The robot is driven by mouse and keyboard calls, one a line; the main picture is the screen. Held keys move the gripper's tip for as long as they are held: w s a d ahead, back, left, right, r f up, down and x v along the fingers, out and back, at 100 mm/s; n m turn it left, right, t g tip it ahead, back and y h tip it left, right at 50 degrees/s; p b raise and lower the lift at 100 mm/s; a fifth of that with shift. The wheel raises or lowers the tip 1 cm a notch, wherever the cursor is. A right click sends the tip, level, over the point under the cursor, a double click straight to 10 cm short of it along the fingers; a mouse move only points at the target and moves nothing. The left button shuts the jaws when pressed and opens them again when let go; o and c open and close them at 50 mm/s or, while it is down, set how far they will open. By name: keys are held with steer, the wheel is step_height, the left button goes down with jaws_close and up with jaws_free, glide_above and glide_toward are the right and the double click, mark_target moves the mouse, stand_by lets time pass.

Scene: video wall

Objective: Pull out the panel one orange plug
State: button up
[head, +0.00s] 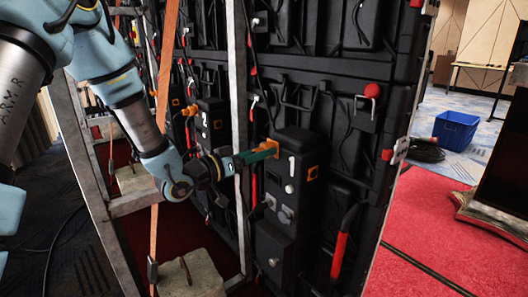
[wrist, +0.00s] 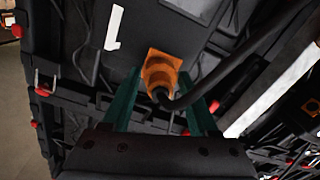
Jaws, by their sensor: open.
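The panel one box (head: 297,150) is black and carries a white "1". Its orange plug (head: 272,144) is at the upper left of the box; in the wrist view the orange plug (wrist: 161,68) has a black cable that bends off to the right. My gripper (head: 262,153) has green fingers and is at the plug from the left. In the wrist view my gripper (wrist: 162,92) is open, with one finger on each side of the plug and gaps between. The plug appears seated in the box; the exact depth of the fingers is unclear.
A metal upright (head: 238,90) stands close beside my wrist. The panel two box (head: 212,122) with another orange plug (head: 190,110) is further back. Stone weights (head: 190,275) lie on the floor below.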

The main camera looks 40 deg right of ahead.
steer(key=shift+d, duration=0.8)
steer(key=shift+c, duration=0.4)
jaws_close()
